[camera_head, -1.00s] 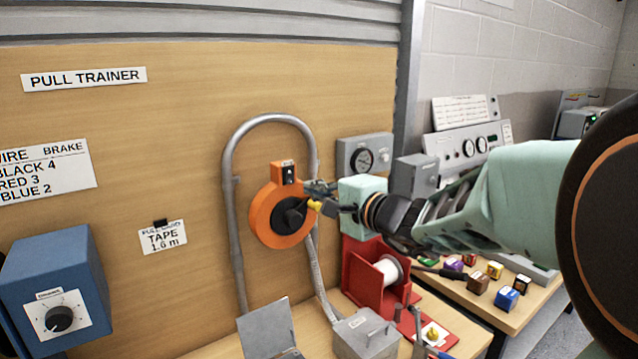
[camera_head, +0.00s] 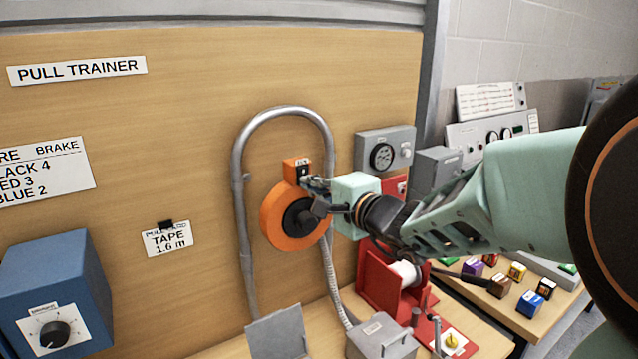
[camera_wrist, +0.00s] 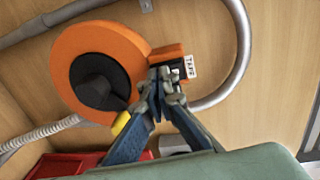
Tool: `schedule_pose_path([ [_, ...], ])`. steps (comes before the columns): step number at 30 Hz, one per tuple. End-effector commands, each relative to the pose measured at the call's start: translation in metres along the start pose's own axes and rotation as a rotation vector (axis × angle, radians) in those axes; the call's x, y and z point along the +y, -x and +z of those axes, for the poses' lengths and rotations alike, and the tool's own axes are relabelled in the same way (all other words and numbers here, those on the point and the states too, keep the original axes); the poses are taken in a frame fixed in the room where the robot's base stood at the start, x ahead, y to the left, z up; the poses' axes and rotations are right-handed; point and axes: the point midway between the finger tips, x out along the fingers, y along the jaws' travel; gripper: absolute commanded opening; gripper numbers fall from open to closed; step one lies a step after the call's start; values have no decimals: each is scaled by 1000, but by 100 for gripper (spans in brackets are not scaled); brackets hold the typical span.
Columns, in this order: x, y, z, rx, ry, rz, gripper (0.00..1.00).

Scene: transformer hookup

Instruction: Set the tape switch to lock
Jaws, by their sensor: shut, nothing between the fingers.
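The orange tape reel (camera_head: 275,222) with its black hub hangs on the wooden board inside the grey pipe loop. On its top is a small orange block with a black switch (camera_head: 303,171). In the wrist view the tape switch block (camera_wrist: 168,54) carries a white label reading TAPE. My gripper (camera_head: 309,181) is shut and empty, its fingertips at the switch. In the wrist view my gripper's tips (camera_wrist: 163,73) overlap the black switch face and hide part of it, so I cannot tell the switch's position or whether they touch.
The grey pipe (camera_head: 240,200) arches close around the reel. A gauge box (camera_head: 385,150) is to the right. Below are a red spool stand (camera_head: 372,278) and a grey box (camera_head: 382,340). A blue box with a knob (camera_head: 55,280) is at lower left.

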Motion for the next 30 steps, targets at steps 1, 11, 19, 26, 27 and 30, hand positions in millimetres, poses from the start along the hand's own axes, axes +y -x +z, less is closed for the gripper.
schedule_pose_path([
  [1, 0, 0, 0, 0, 0, 0, 0],
  [11, 7, -4, 0, 1, 1, -29, 0],
  [19, 8, -8, -1, 1, 1, -74, 0],
  [26, 1, -8, -1, 2, -1, -92, 0],
  [27, 2, -8, -1, 2, -1, -92, 0],
  [30, 2, -8, -1, 2, -1, -92, 0],
])
